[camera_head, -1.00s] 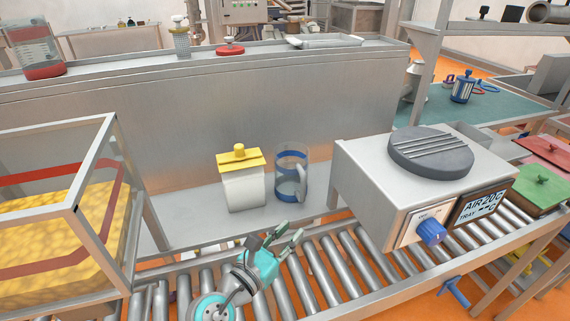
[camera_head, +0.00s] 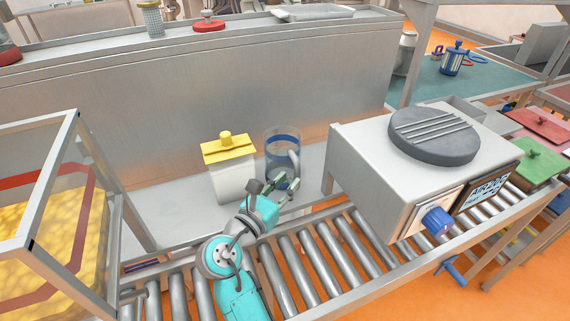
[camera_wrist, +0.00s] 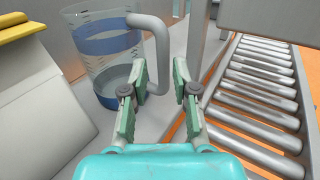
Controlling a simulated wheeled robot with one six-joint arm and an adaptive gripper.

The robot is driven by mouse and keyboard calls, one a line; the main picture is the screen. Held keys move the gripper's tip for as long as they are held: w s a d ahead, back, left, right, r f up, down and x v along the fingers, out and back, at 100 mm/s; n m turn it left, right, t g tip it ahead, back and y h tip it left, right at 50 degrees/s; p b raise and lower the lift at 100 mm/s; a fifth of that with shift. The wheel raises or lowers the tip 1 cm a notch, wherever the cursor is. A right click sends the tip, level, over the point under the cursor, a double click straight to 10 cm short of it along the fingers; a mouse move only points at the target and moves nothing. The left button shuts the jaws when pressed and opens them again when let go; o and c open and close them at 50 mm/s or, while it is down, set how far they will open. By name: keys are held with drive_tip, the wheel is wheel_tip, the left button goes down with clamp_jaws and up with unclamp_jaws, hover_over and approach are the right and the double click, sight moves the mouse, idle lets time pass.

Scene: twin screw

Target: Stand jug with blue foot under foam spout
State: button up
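A clear jug (camera_head: 281,147) with a blue band and a side handle stands upright on the steel ledge, right of a white canister. In the wrist view the jug (camera_wrist: 103,48) is at upper left, with its grey handle (camera_wrist: 163,48) toward my gripper. Its base looks blue-grey there. My gripper (camera_head: 274,187) is in front of the jug at handle height. In the wrist view its fingers (camera_wrist: 160,70) are apart, with the lower handle seen between and behind them. I cannot tell whether they touch it. I cannot make out a foam spout.
The yellow-lidded white canister (camera_head: 228,170) stands close left of the jug. A steel box (camera_head: 375,165) with a blue knob stands to the right. A roller conveyor (camera_head: 345,250) runs in front. A glazed bin (camera_head: 50,200) is at left. A blue-lidded vessel (camera_head: 452,60) stands far right.

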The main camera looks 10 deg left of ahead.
sight(295, 174)
drive_tip(key=x, duration=0.4)
drive_tip(key=shift+w+d+r, duration=0.15)
drive_tip(key=shift+w+d, duration=0.05)
drive_tip(key=shift+d, duration=0.05)
clamp_jaws()
drive_tip(key=shift+r, duration=0.15)
